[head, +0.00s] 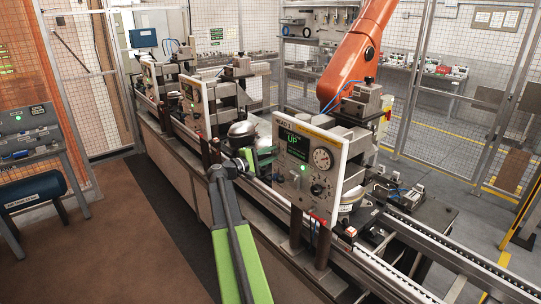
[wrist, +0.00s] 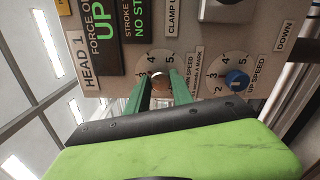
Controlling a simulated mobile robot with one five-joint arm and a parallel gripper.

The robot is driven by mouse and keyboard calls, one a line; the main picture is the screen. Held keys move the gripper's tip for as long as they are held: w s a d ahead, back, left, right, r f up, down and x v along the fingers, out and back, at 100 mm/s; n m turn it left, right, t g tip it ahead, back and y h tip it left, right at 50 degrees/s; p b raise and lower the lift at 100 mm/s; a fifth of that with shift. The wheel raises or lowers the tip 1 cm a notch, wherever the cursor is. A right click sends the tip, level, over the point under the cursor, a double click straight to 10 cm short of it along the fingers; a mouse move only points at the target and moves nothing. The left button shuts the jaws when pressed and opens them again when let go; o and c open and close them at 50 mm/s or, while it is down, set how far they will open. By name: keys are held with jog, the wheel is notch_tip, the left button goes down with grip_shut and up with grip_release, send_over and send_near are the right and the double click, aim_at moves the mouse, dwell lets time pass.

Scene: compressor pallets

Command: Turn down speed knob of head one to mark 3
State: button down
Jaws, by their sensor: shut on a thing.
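The head one panel (head: 310,165) is a pale upright board with a green display, a round gauge and controls. In the wrist view its HEAD 1 label (wrist: 86,62) reads sideways. My gripper (wrist: 160,82) has its two green fingers closed around a small brownish knob (wrist: 157,77); its dial shows 3, 4 and 5. The fingers hide part of the scale, and I cannot tell where the pointer stands. A blue knob (wrist: 236,79) with its own numbered dial sits to the right, near an UP SPEED label. In the head view my gripper (head: 255,158) is at the panel's left edge.
Dark posts (head: 296,230) hold the panel up in front of the conveyor rails (head: 400,260). An orange robot arm (head: 352,60) rises behind it. More panels (head: 192,105) stand farther along the line. The brown floor (head: 110,240) at left is clear.

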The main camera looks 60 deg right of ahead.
jog(key=shift+n, duration=1.5)
jog(key=c, duration=1.1)
grip_release()
jog(key=v, duration=1.7)
jog(key=shift+w+a, duration=0.1)
jog(key=shift+a, duration=0.05)
